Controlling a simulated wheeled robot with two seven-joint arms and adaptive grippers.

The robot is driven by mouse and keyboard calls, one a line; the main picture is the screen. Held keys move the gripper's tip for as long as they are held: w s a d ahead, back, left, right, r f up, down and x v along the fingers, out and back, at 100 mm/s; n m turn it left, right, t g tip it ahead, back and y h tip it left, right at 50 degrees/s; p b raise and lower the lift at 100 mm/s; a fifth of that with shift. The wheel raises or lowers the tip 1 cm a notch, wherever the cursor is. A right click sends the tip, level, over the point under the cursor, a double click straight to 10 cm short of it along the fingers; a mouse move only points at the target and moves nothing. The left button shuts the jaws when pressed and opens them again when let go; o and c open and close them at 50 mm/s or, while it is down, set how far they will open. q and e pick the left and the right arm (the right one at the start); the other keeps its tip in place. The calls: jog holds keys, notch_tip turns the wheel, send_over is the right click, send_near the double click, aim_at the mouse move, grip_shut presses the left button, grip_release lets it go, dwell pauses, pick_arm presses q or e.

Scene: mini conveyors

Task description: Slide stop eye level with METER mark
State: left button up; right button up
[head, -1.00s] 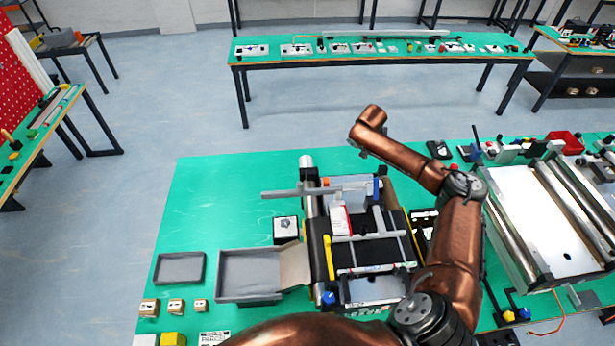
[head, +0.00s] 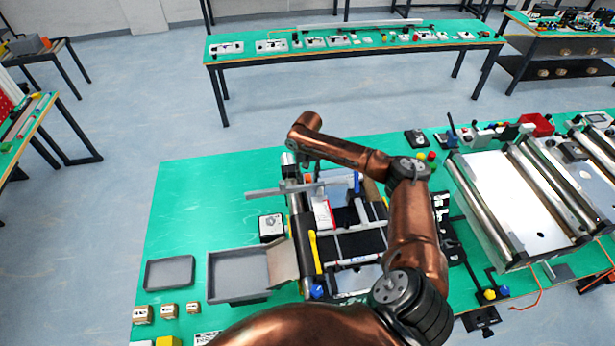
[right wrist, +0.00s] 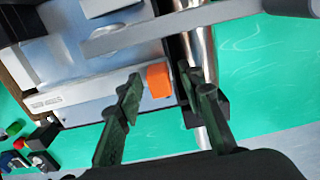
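The mini conveyor (head: 352,245) stands on the green table with a long grey bar (head: 262,194) across its far end. A small orange block (right wrist: 158,80), possibly the slide stop, sits at the edge of a grey plate (right wrist: 95,105) in the right wrist view. It also shows small in the head view (head: 308,178). My right gripper (right wrist: 163,88) is open, its dark fingers apart with the orange block between or just beyond their tips; contact cannot be told. A pale label strip (right wrist: 45,103) on the plate is unreadable, and I cannot make out a METER mark. My left gripper is out of view.
A metal roller (right wrist: 200,55) runs beside the right finger. A grey tray (head: 238,273), a smaller tray (head: 169,272) and a white-faced box (head: 271,226) lie left of the conveyor. A larger conveyor (head: 520,195) stands right. The table's far left is clear.

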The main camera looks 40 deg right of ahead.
jog(key=shift+f, duration=0.15)
jog(key=shift+c, duration=0.4)
grip_shut()
